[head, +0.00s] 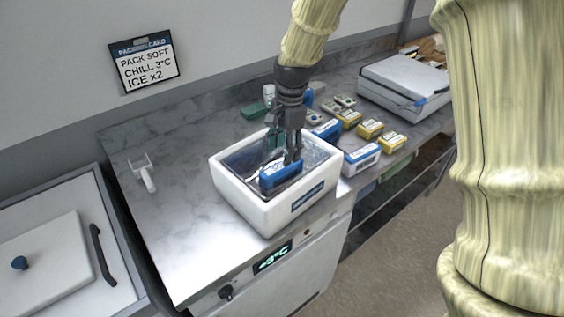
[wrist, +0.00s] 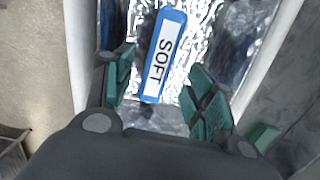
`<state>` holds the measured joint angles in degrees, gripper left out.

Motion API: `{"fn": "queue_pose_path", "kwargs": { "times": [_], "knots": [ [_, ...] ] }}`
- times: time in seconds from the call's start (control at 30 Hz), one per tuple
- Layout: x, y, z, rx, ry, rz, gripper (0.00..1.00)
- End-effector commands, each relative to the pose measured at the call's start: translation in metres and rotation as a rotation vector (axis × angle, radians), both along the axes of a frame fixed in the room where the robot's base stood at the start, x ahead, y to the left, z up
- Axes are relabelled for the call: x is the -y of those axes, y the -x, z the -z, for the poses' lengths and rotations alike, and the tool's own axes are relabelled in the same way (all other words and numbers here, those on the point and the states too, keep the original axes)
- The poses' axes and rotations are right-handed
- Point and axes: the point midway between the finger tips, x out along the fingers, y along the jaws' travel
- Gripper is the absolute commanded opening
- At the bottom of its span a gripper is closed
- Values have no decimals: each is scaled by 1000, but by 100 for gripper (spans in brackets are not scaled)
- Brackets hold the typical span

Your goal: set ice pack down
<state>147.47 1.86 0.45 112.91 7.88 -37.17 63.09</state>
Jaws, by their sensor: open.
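A blue ice pack with a white label reading SOFT (wrist: 163,50) is inside the white foil-lined box. It also shows in the head view (head: 281,176), near the box's front wall. The white box (head: 262,213) stands on the counter, and its foil lining shows in the wrist view. My gripper (head: 292,158) points down into the box. In the wrist view my gripper (wrist: 163,88) is open, with one green-padded finger on each side of the pack and visible gaps between. The fingers hide part of the box's inside in the head view.
Blue-and-white packs (head: 361,158) and several yellow boxes (head: 369,129) are right of the box. A grey lidded case (head: 405,82) stands at the back right. The marble counter (head: 180,213) is mostly clear on the left, with a white hooked object (head: 146,175). A wall card reads ICE x2 (head: 146,67).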

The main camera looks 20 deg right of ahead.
Motion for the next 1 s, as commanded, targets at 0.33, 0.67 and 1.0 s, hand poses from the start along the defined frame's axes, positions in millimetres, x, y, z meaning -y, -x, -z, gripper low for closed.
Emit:
{"fn": "queue_pose_path", "kwargs": {
  "times": [0.33,0.67,1.0],
  "knots": [
    [2,-1,-22,0,0,-1,55],
    [2,-1,-24,0,0,-1,55],
    [2,-1,-68,0,0,-1,55]
  ]
}}
